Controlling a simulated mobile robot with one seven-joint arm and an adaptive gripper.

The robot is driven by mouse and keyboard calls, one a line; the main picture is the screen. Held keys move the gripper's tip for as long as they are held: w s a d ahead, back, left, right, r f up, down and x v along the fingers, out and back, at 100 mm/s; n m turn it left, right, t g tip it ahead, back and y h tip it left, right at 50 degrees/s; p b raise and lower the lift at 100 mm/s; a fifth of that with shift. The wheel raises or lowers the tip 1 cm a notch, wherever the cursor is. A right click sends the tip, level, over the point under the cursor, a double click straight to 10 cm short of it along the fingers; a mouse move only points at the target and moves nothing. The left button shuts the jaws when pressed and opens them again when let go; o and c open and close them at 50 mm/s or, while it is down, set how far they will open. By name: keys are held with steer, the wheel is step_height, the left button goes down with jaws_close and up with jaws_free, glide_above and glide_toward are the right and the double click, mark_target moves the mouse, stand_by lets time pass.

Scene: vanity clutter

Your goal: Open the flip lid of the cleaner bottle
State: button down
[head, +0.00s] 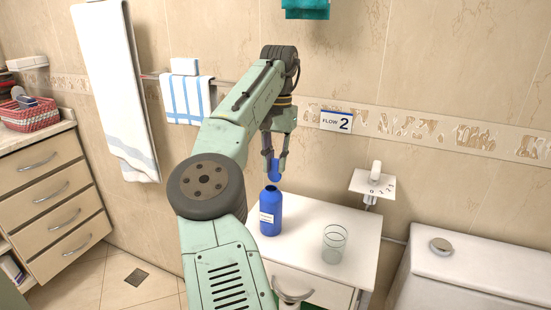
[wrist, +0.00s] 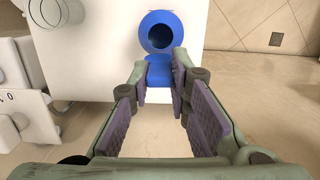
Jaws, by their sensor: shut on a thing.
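The blue cleaner bottle (head: 269,215) stands upright on the white cabinet top, with a white label on its front. In the wrist view its round mouth (wrist: 160,37) is uncovered and dark inside. The blue flip lid (head: 275,174) stands up from the bottle's rim, swung away from the mouth; it also shows in the wrist view (wrist: 159,72). My gripper (head: 276,163) is above the bottle, with its fingers shut on the lid from both sides. The hinge cannot be made out clearly.
A clear glass (head: 334,246) stands right of the bottle on the white cabinet (head: 300,218). A small wall shelf (head: 372,184) is further right, near the toilet tank (head: 480,265). Towels (head: 187,98) hang on the wall behind my arm.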

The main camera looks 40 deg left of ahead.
steer(key=shift+r, duration=0.1)
stand_by(0.3)
steer(key=c, duration=1.5)
jaws_free()
steer(key=shift+r, duration=0.1)
steer(key=shift+w+a+r, duration=0.1)
steer(key=shift+w+r, duration=0.05)
steer(key=shift+r, duration=1.75)
steer(key=shift+w+r, duration=0.1)
steer(key=shift+r, duration=1.75)
